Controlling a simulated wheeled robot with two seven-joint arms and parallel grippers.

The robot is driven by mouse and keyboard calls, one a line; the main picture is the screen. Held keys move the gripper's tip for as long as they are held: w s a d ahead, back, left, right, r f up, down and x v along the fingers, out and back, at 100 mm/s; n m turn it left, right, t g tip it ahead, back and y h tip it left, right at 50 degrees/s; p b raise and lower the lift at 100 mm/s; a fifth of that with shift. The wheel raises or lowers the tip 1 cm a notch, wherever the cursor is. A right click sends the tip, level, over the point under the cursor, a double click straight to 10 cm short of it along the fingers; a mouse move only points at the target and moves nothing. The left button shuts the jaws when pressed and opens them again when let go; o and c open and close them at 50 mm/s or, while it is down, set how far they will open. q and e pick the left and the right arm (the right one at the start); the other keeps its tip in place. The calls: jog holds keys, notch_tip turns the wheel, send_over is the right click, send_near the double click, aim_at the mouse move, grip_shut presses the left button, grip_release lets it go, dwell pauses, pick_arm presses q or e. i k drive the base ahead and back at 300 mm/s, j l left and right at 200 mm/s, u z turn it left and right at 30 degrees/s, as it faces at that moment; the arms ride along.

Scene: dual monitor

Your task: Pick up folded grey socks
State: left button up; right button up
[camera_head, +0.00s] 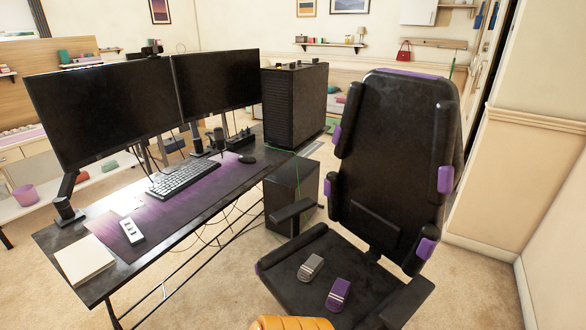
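The folded grey socks (311,267) lie on the seat of the black and purple chair (292,258). They have lighter stripes at one end. A second folded pair, purple with light stripes (338,293), lies close by on the same seat, nearer to me and slightly right. The two pairs appear apart. Neither of my grippers is in view, so nothing shows of what they hold.
Armrests flank the seat at left (292,210) and right (408,300); the backrest (392,150) rises behind. An orange ribbed object (290,323) is cut off at the bottom edge. The black desk (165,262) with two monitors stands left. Carpet (480,285) is clear at right.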

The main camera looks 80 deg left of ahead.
aim_at(308, 270)
jog(key=u, duration=2.5)
